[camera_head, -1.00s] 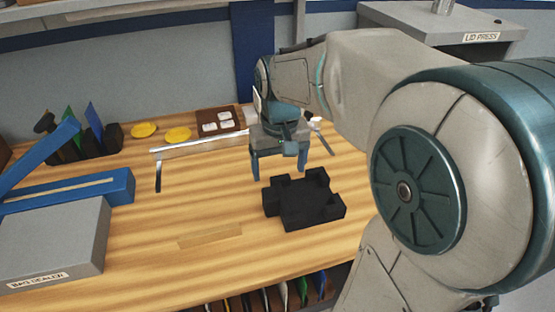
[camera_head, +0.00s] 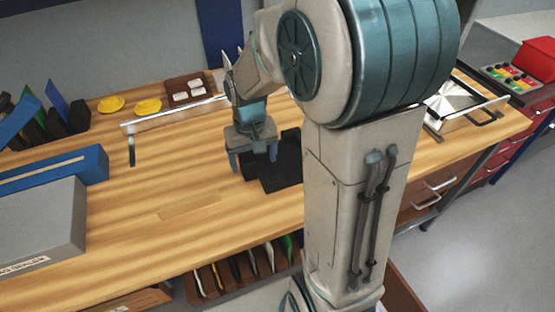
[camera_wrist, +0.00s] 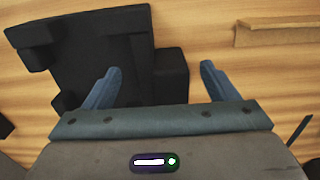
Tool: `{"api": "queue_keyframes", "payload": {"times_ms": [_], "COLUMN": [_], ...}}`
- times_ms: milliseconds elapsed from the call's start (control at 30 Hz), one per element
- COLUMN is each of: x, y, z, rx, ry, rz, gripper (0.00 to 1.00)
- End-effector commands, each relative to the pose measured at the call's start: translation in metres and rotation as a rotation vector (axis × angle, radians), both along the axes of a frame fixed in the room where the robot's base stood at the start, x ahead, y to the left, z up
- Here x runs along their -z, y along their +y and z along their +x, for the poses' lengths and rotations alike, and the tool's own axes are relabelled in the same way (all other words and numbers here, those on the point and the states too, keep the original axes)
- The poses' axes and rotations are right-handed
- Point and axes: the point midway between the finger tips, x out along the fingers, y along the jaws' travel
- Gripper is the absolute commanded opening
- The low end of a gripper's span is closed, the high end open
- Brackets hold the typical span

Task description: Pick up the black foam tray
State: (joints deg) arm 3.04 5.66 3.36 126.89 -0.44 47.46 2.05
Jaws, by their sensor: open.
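The black foam tray (camera_head: 281,165) lies on the wooden bench in the head view, partly hidden behind my gripper and arm. In the wrist view the tray (camera_wrist: 95,50) fills the upper left, with raised blocks at its corners and edge. My gripper (camera_head: 255,164) is open and points down at the tray's left side. In the wrist view my gripper (camera_wrist: 160,80) has its two blue fingers spread, with the tray's right-hand block (camera_wrist: 172,75) showing between them. Nothing is clearly held. I cannot tell the exact height of the fingertips above the bench.
A grey bag sealer (camera_head: 40,225) stands at the left. A metal bar (camera_head: 170,116), two yellow discs (camera_head: 148,106) and a brown tray with white pieces (camera_head: 188,91) lie behind. A metal tray (camera_head: 462,105) is at the right. Bench left of my gripper is mostly clear.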

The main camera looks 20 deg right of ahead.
Motion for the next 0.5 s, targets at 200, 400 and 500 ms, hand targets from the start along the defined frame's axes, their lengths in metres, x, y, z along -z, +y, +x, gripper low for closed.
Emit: {"api": "queue_keyframes", "payload": {"times_ms": [200, 400, 500], "x": [0.025, 0.027, 0.027], "y": [0.000, 0.000, 0.000], "z": [-0.001, -0.001, -0.001], "rx": [0.000, -0.001, -0.001], "ry": [0.002, -0.001, 0.000], "rz": [0.000, 0.000, 0.000], "gripper": [0.80, 0.80, 0.66]}}
